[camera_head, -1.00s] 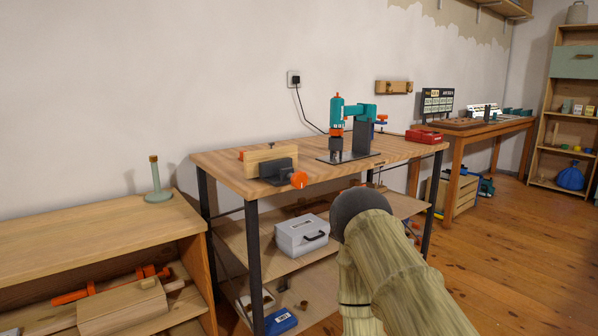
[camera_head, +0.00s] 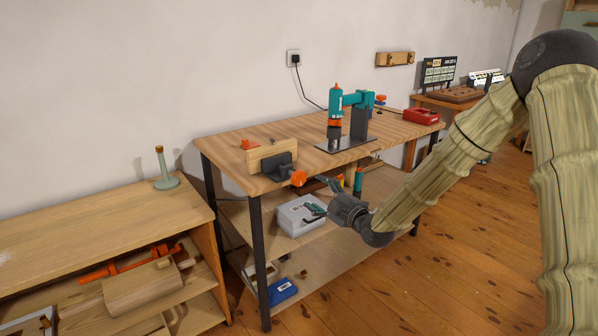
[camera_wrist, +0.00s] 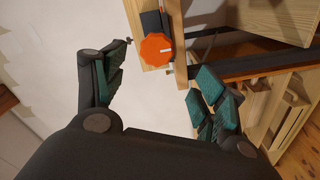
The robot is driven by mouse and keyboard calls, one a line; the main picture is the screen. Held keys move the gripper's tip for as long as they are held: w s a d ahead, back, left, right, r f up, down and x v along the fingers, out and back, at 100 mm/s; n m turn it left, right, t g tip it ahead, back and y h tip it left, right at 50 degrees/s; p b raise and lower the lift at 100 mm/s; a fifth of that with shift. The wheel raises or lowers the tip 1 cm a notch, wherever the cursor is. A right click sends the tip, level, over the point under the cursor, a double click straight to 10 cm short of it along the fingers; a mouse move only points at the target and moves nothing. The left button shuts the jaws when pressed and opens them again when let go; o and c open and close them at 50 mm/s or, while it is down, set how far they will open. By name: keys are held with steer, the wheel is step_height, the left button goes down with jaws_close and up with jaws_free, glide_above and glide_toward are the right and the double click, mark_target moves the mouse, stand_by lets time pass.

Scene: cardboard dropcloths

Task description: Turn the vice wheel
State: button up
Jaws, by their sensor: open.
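The vice (camera_head: 277,165) is dark grey with a wooden jaw board and sits at the front edge of the workbench (camera_head: 225,150). Its orange vice wheel (camera_head: 298,178) faces outward over that edge. In the wrist view the wheel (camera_wrist: 157,49) is an orange knob with a pale mark, lying ahead of and between my spread fingers. My gripper (camera_head: 318,196) is open and empty, in front of the bench edge, a little right of and below the wheel in the head view. It also shows in the wrist view (camera_wrist: 160,80), with teal finger pads apart and not touching the wheel.
A teal drill press (camera_head: 337,115) and a red case (camera_head: 421,116) stand farther right on the bench. A grey box (camera_head: 297,218) sits on the shelf below. A low cabinet (camera_head: 90,225) stands at left. Wooden floor to the right is clear.

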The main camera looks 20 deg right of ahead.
mark_target(301, 180)
steer(key=x, duration=1.1)
steer(key=shift+d+r+b, duration=0.15)
steer(key=shift+b, duration=0.15)
steer(key=c, duration=1.1)
